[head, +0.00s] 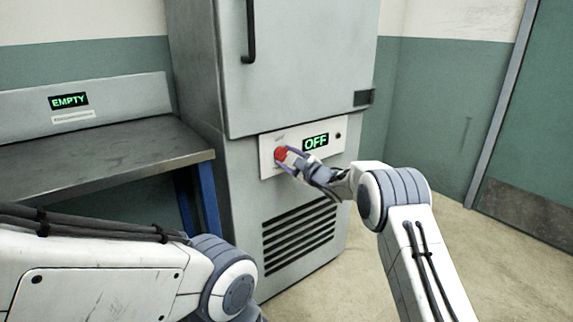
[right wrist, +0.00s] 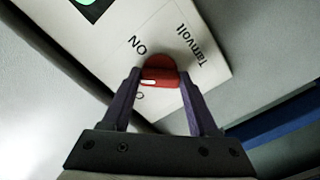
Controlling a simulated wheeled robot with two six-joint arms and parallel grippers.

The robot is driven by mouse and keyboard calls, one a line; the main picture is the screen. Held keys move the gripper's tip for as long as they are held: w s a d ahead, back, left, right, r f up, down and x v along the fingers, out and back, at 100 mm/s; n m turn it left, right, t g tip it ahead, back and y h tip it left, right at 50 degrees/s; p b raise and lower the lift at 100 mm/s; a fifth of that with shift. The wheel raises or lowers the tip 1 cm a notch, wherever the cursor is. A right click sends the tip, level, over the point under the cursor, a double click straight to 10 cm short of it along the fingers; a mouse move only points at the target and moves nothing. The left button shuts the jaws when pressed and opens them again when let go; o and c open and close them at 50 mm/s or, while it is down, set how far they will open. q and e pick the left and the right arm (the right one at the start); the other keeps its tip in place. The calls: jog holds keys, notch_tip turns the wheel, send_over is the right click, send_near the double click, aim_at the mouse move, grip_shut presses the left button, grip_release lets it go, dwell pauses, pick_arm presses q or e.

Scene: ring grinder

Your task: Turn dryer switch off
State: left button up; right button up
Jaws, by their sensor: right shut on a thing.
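The dryer (head: 290,70) is a tall grey cabinet with a white control panel (head: 268,172) on its front. A red rotary switch (head: 281,154) sits at the panel's left side. A small display (head: 316,142) beside it reads OFF in green. My right gripper (head: 288,156) is at the switch. In the right wrist view the red switch (right wrist: 160,76) is between the two fingertips of my right gripper (right wrist: 160,82), which is shut on it. "ON" and other lettering show on the panel around it. My left arm comes in from the left; its gripper is out of view.
A metal bench (head: 100,155) with blue legs stands left of the dryer, with a display (head: 68,101) reading EMPTY behind it. A vent grille (head: 300,235) is below the panel. A green door (head: 535,110) is at the right. The floor there is clear.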

jog(key=n+b, duration=0.2)
jog(key=n, duration=0.1)
jog(key=n+b, duration=0.1)
jog(key=shift+f+n, duration=0.25)
jog(key=shift+n, duration=0.05)
jog(key=shift+r+n+b, duration=0.15)
jog(key=shift+n+b, duration=1.65)
jog(key=shift+n, duration=0.3)
jog(key=o, duration=1.4)
